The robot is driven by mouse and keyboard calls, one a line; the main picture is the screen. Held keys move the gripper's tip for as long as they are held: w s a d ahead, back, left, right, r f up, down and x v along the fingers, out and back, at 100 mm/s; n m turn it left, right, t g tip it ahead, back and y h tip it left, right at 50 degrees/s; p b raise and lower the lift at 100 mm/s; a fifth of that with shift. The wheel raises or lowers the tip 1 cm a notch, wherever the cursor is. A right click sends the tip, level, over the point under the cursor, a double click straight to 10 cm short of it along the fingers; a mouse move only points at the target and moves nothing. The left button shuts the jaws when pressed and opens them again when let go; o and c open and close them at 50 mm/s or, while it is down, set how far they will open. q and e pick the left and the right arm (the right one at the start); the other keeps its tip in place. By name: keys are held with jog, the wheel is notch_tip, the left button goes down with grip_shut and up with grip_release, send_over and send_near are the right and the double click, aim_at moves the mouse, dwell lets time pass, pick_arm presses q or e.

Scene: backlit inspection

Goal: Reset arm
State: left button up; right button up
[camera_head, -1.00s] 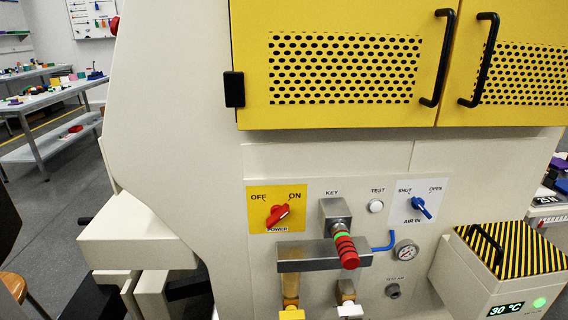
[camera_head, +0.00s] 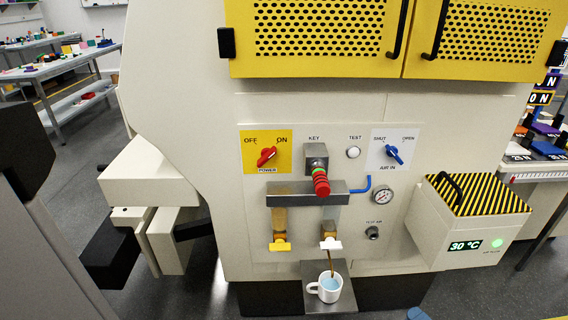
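No gripper of mine can be made out in the head view. The cream machine (camera_head: 190,90) fills the middle. Its red power switch (camera_head: 267,156) is turned between the OFF and ON labels, nearer ON. A red, green-ringed handle (camera_head: 320,182) hangs from the KEY block (camera_head: 316,154). The blue AIR IN switch (camera_head: 394,154) is tilted. Below are a yellow tap (camera_head: 280,245) and a white tap (camera_head: 330,244). A white mug (camera_head: 326,292) with blue inside stands on a steel plate (camera_head: 345,299). A thin brown line runs from the white tap toward it.
Yellow perforated doors (camera_head: 330,68) are closed above. A striped-lid box (camera_head: 478,195) reading 30 °C stands at right. Cream blocks (camera_head: 150,175) and a dark block (camera_head: 110,255) stand at lower left. Benches (camera_head: 60,70) line the far left. Floor shows at lower right.

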jog(key=d+r+n, duration=0.1)
jog(key=d+r, duration=0.1)
jog(key=d, duration=0.3)
jog(key=s+a+m+g+h, duration=0.3)
jog(key=s+m+g+h, duration=0.35)
jog(key=s+m, duration=1.75)
jog(key=shift+s+a+n, duration=0.5)
jog(key=shift+s+a, duration=1.95)
jog(key=shift+a, duration=0.35)
pick_arm(q)
notch_tip(320, 180, up, 10)
jog(key=n+t+p, duration=0.1)
jog(key=p, duration=1.2)
jog(key=shift+s+a, duration=0.2)
jog(key=shift+a, duration=0.15)
pick_arm(e)
notch_tip(320, 180, up, 10)
jog(key=m+t+h, duration=0.1)
jog(key=shift+d+r+t, duration=0.25)
jog(key=shift+d+t, duration=0.1)
